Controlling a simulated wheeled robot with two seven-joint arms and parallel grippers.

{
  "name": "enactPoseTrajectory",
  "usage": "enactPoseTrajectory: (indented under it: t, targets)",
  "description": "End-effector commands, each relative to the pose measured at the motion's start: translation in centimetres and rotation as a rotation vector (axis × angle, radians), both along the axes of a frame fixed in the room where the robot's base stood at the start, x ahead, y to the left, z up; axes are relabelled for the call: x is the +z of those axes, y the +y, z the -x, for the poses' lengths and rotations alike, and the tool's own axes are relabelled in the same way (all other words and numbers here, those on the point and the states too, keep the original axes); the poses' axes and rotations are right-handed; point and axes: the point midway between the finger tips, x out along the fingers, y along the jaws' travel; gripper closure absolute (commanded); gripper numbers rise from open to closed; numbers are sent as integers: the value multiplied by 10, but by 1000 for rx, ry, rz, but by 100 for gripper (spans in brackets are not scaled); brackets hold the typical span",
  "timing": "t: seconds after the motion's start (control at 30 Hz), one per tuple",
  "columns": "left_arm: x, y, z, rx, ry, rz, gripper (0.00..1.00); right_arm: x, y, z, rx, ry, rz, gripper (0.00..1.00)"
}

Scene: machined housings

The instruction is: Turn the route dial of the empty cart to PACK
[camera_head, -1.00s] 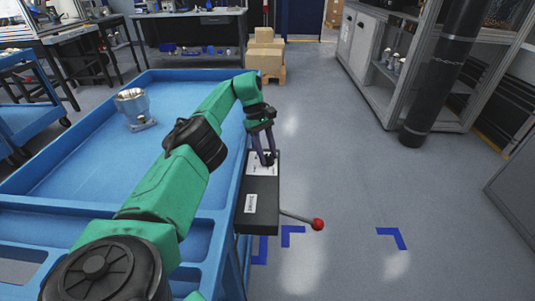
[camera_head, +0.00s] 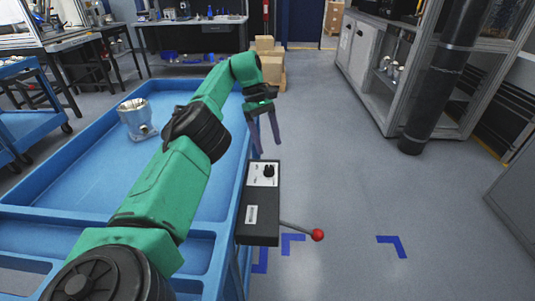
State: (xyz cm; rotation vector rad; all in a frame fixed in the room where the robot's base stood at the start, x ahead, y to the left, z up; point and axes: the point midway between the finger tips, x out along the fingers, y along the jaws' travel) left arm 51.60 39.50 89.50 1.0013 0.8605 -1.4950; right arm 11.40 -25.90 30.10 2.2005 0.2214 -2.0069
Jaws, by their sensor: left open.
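A blue cart (camera_head: 75,228) fills the left and near side. A black control box (camera_head: 261,228) hangs on its right edge. A round black dial (camera_head: 269,172) sits on the box's white plate (camera_head: 257,180). The plate's lettering and the dial's setting are too small to read. My left gripper (camera_head: 268,148) is open and empty, pointing down just beyond and above the dial, apart from it. A silver metal housing (camera_head: 137,117) stands upright in the cart's tray, so this cart is not empty. My right gripper is out of view.
A lever with a red knob (camera_head: 317,235) sticks out right from the box. Blue floor marks (camera_head: 393,243) lie to the right, on open floor. Cardboard boxes (camera_head: 271,66) stand behind. Another blue cart (camera_head: 30,125) is at far left. A black column (camera_head: 440,85) stands right.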

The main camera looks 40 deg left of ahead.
Motion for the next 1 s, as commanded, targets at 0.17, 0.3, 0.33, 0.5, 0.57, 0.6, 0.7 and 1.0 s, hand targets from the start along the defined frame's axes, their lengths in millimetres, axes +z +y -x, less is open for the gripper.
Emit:
enactPoseTrajectory:
  t: [0.17, 0.3, 0.33, 0.5, 0.57, 0.6, 0.7, 1.0]
  targets:
    - [70, 0, 0, 0, 1, 0, 26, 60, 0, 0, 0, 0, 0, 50]
    - [97, 0, 0, -1, 2, 0, 26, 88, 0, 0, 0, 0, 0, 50]
    - [101, 0, 0, -1, 2, -1, 26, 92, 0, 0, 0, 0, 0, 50]
    - [109, 0, 0, -1, 2, 0, 26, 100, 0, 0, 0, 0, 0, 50]
    - [108, 0, 0, -1, 2, 0, 26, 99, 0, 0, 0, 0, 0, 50]
    - [107, 0, 0, -1, 2, 0, 26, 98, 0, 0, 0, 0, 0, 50]
    - [107, 0, 0, -1, 2, 0, 26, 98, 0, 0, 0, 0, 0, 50]
    - [107, 0, 0, 0, 1, 0, 26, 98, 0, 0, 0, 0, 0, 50]
